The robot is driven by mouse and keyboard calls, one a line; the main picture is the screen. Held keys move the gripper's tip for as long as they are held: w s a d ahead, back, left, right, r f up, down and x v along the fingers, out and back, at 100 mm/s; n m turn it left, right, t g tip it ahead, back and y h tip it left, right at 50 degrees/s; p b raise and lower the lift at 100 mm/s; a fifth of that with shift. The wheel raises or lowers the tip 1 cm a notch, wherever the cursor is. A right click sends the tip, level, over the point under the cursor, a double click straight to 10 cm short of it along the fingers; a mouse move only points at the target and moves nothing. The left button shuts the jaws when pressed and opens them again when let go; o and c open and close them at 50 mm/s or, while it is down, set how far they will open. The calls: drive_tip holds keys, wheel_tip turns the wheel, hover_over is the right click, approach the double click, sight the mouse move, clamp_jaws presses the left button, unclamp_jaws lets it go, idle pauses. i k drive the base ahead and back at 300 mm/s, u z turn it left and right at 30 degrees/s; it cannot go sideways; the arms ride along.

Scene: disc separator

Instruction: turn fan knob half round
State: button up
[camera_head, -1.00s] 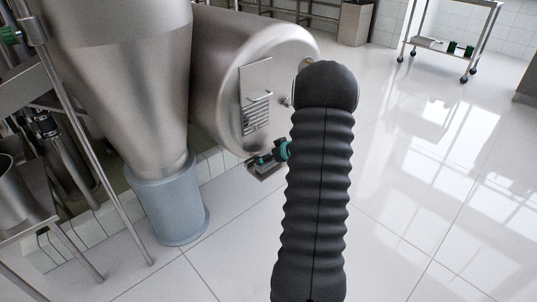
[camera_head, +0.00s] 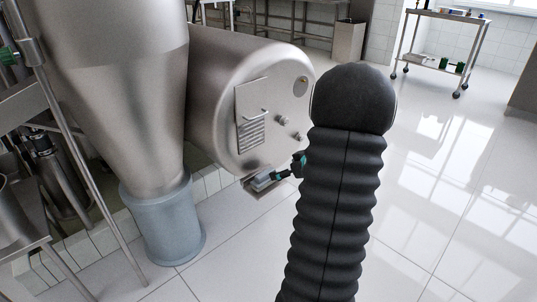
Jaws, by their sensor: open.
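The steel drum housing (camera_head: 215,75) has a round front face with a louvred panel and handle (camera_head: 252,115). Two small knobs show on the right of that face, an upper one (camera_head: 283,120) and a lower one (camera_head: 297,136). I cannot tell which is the fan knob. My dark ribbed arm hides part of the wrist and the area right of the drum.
A large steel cone on a grey-blue cylinder (camera_head: 165,225) stands left of the drum. Metal frames and pipes are at the far left. A wheeled cart (camera_head: 440,45) stands at the back right. The tiled floor on the right is clear.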

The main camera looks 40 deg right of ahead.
sight(284, 122)
drive_tip(key=z, duration=1.25)
